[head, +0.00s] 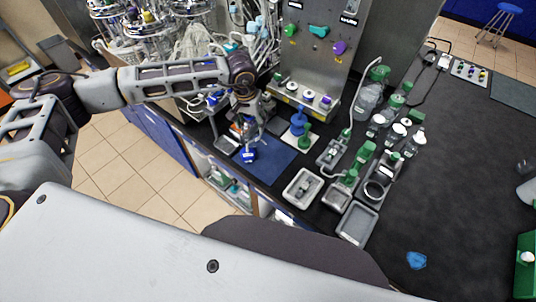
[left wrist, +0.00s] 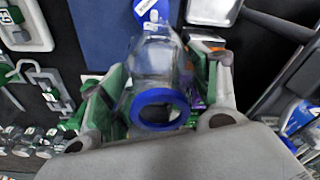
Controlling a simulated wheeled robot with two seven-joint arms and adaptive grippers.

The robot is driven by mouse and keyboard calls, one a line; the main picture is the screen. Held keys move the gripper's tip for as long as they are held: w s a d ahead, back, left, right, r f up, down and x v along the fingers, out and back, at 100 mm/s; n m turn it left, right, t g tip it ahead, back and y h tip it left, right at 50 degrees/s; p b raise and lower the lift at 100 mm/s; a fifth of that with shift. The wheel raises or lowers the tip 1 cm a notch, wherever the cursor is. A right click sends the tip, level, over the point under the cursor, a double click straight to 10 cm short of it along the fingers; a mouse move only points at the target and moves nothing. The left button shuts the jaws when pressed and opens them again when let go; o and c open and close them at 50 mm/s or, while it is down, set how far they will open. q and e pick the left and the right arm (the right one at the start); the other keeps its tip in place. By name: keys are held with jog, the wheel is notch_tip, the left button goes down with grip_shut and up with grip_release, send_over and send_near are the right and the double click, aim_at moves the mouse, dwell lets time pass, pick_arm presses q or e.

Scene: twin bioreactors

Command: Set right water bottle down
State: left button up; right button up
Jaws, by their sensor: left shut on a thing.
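My left gripper (head: 252,126) reaches in from the left and is low over the front edge of the black bench. It is shut on a clear water bottle, whose blue, labelled cap (head: 248,155) shows at the blue mat. In the left wrist view the bottle's clear body (left wrist: 157,62) lies between the two fingers (left wrist: 158,98), with a blue ring towards the camera and the blue cap at the far end. The fingers hide part of the bottle in the head view. I cannot tell whether it touches the mat. My right gripper is not in view.
The blue mat (head: 278,163) lies bare to the right of the bottle. Blue and green bottles stand on a white tray (head: 299,136) behind it. A metal panel (head: 318,55) rises behind.

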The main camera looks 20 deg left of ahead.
pick_arm(q)
jog(key=shift+w+d+r+b, duration=0.2)
jog(key=shift+w+d+r, duration=0.2)
jog(key=shift+d, duration=0.2)
jog(key=shift+w+d+r+b, duration=0.25)
jog(key=shift+w+d, duration=0.15)
jog(key=shift+d, duration=0.2)
jog(key=d+r+b, duration=0.2)
jog(key=d+r, duration=0.1)
jog(key=d, duration=0.6)
jog(key=shift+s+r+b, duration=0.15)
jog(key=shift+s+b, duration=0.15)
jog(key=shift+s, duration=0.05)
notch_tip(320, 180, down, 6)
jog(key=p, duration=0.1)
